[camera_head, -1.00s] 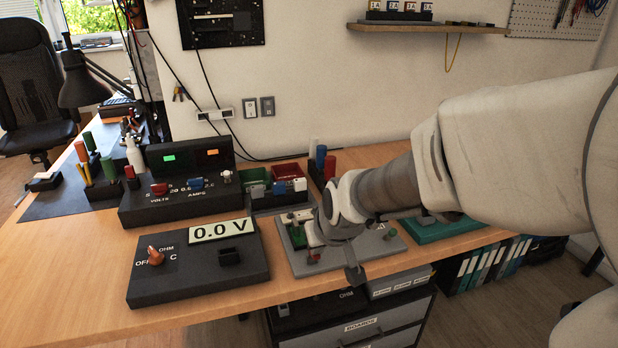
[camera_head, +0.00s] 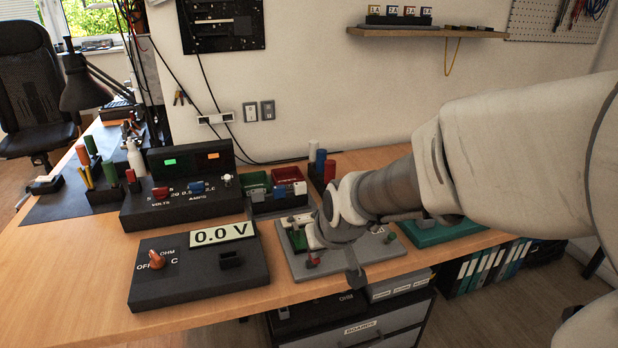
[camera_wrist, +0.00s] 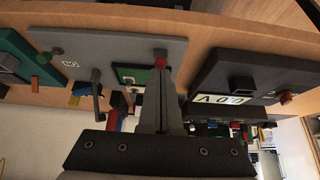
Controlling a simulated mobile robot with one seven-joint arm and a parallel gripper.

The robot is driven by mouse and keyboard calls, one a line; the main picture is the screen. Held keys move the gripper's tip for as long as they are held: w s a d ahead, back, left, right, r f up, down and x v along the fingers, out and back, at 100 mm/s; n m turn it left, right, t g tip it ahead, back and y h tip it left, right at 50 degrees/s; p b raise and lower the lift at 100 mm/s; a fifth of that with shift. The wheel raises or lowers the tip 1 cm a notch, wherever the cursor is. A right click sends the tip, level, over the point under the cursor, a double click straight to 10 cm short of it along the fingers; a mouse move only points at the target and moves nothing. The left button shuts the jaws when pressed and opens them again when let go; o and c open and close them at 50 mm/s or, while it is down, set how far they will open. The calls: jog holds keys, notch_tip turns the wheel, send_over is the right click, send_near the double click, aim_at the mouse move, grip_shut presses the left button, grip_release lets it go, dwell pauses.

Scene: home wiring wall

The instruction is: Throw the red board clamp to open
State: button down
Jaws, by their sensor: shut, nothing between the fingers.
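A grey fixture plate (camera_head: 372,272) lies near the bench's front edge, with a green board (camera_head: 298,240) on its left part. A small red piece (camera_head: 313,260), which looks like the red clamp, stands at the plate's front left; it also shows in the wrist view (camera_wrist: 160,62). Whether it is shut or thrown is too small to tell. My gripper (camera_wrist: 160,82) is shut and empty, its fingertips close to the red piece; I cannot tell whether they touch. In the head view my wrist hides part of the plate. A second reddish piece (camera_wrist: 57,50) sits at the plate's other end.
A black meter (camera_head: 190,285) reading 0.0 V stands left of the plate. A teal plate (camera_head: 440,233) lies to the right. Small bins (camera_head: 288,174) and a black supply box (camera_head: 180,206) stand behind. A grey lever (camera_wrist: 97,88) rises from the grey plate.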

jog(key=r+p, duration=0.1)
jog(key=r, duration=0.1)
jog(key=w+r+p, duration=0.1)
jog(key=r+p, duration=0.1)
jog(key=shift+w+a+r, duration=0.15)
jog(key=shift+a+r, duration=0.05)
jog(key=shift+r, duration=0.15)
jog(key=s+d+r+p, duration=0.2)
jog(key=s+r, duration=0.3)
jog(key=s, duration=0.3)
jog(key=shift+d, duration=0.15)
jog(key=s+d+r+m+h, duration=0.25)
jog(key=s+d+r, duration=0.25)
jog(key=s+d, duration=0.6)
notch_tip(320, 180, up, 16)
jog(key=s+a+p, duration=0.1)
jog(key=a+p, duration=0.1)
jog(key=p, duration=1.4)
jog(key=shift+s+r+m+g+y+p, duration=0.15)
jog(key=shift+s+m+g+y+p, duration=0.15)
jog(key=shift+s+m+y+p, duration=0.05)
